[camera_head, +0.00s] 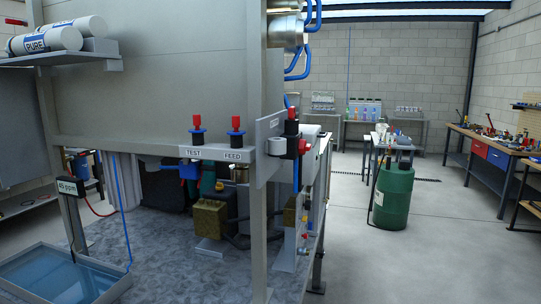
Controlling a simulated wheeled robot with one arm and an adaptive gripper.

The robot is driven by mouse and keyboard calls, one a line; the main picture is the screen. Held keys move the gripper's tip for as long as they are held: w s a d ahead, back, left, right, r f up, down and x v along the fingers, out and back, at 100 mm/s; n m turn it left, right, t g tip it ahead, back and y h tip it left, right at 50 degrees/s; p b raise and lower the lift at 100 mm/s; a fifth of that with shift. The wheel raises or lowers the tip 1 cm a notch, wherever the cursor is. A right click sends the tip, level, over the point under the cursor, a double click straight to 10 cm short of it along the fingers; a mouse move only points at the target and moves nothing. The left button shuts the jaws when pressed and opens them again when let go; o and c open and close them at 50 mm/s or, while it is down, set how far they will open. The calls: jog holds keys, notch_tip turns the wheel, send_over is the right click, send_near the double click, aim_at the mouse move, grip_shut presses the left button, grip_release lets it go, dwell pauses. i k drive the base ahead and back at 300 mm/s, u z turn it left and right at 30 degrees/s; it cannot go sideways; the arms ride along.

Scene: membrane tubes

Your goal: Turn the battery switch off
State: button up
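No part that I can tell for certain as the battery switch shows. A grey upright plate (267,150) at the corner of the metal frame has a small label too small to read. A black and red fitting (291,128) stands at this plate, with a red part at its side and a blue line below it. Two red-topped valves stand left of it, above labels TEST (197,122) and FEED (235,124). My gripper is not in view.
A shallow tray of water (60,274) lies lower left, with a 45 ppm display (67,187) above it. White PURE tubes (55,38) rest on a shelf. A green drum (393,193) and workbenches (488,150) stand right. The grey floor between is clear.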

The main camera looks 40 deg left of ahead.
aim_at(303, 148)
jog(key=u, duration=1.15)
jog(key=i, duration=1.25)
jog(key=z, duration=0.6)
jog(key=k, duration=0.75)
jog(key=u, duration=0.85)
